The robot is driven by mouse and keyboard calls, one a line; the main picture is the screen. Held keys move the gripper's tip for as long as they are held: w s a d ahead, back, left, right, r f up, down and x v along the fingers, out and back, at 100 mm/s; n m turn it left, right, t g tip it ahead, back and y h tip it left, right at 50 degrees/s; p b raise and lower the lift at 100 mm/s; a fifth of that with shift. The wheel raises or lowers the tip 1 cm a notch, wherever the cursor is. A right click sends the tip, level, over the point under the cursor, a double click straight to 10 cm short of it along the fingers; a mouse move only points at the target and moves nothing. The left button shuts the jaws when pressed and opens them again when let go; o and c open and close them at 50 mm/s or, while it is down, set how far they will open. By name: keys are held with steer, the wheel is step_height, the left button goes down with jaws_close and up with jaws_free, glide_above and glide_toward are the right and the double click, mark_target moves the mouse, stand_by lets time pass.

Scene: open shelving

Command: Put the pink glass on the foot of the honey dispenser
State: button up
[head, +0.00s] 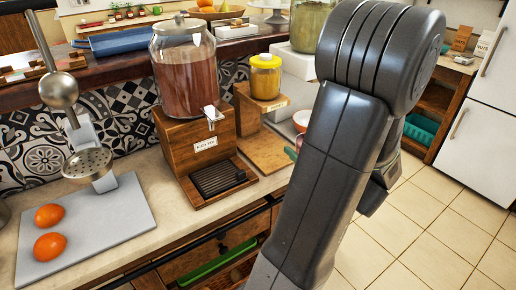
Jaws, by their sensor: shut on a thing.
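The honey dispenser is a jar with a yellow lid (265,62) on a wooden stand (246,107), right of the iced tea dispenser. Its flat wooden foot (262,150) reaches forward over the counter, and the part I see is bare. A small pinkish edge (299,143) shows at the left side of my arm, near the foot's right end. It may be the pink glass, but most of it is hidden. My arm fills the middle right and covers the area behind it. My gripper is hidden behind it.
The iced tea dispenser (186,75) has a wooden base and black drip tray (218,177). Left is a grey board (118,215) with two oranges (49,231) and a metal press (86,162). Tiled floor (420,225) lies right.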

steer(key=shift+s, duration=0.2)
steer(key=shift+w+a, duration=0.15)
steer(key=x, duration=1.7)
steer(key=shift+a+p, duration=0.15)
steer(key=shift+p, duration=0.25)
steer(key=shift+f, duration=1.8)
steer(key=shift+f, duration=0.1)
steer(key=shift+f+b, duration=0.15)
steer(key=shift+b, duration=0.2)
steer(key=o, duration=1.2)
